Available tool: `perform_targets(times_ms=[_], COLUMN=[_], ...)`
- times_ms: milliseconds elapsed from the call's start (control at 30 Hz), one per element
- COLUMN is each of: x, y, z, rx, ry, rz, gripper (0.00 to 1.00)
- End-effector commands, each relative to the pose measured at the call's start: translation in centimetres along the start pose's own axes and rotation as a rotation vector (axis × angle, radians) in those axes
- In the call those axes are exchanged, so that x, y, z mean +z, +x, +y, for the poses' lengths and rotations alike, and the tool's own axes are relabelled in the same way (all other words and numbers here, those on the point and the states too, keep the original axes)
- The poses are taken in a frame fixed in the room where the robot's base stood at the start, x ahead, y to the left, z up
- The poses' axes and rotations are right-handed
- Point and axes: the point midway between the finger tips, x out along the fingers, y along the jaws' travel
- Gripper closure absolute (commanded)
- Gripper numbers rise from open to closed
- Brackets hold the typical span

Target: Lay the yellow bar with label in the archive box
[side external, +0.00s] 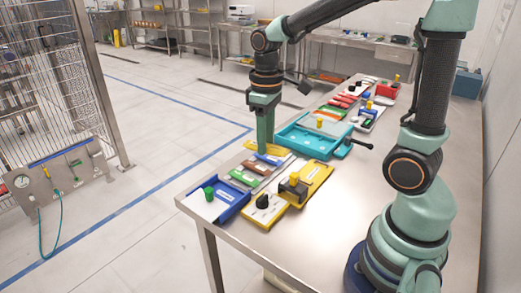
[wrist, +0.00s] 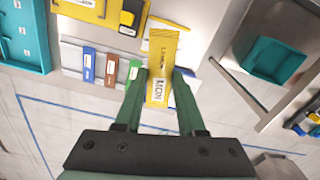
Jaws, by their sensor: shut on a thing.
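The yellow bar with label (wrist: 160,68) is between the two fingers of my gripper (wrist: 157,85) in the wrist view, its black-printed label facing the camera. My gripper is shut on it. In the side view my gripper (side external: 265,147) points down over the row of coloured bars, with the yellow bar (side external: 252,144) at its tip. Blue (wrist: 88,64), brown (wrist: 111,69) and green (wrist: 133,72) bars lie side by side below it. I cannot tell which container is the archive box; an empty-looking teal bin (wrist: 275,58) is at the right in the wrist view.
A teal tray (side external: 292,143) lies right of my gripper in the side view. A blue tray (side external: 232,208) is at the near corner. Yellow-based fixtures (side external: 318,172) with knobs stand nearby. Bare table (side external: 345,205) lies toward my base.

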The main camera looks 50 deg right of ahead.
Motion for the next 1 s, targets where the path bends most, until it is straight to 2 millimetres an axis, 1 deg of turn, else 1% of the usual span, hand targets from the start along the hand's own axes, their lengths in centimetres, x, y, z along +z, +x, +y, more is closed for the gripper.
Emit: perform_targets(times_ms=[33,100,200,433,533,667,900,1000], x=[-0.1,-0.1,-0.1,-0.3,-1.1,-3.3,-8.3,-9.9], y=[0.1,0.2,0.3,0.4,0.0,-0.9,-2.8,-3.4], z=[-0.8,-1.6,-2.4,-2.9,-2.8,-2.4,-1.5,-1.2], rx=[0.0,0.0,0.0,0.0,0.0,0.0,0.0,0.0], ry=[0.039,0.098,0.161,0.214,0.215,0.214,0.213,0.213], rz=[0.001,0.0,0.0,0.001,0.001,0.001,0.001,0.001], gripper=[1.0,1.0,1.0,1.0,1.0,1.0,1.0,1.0])
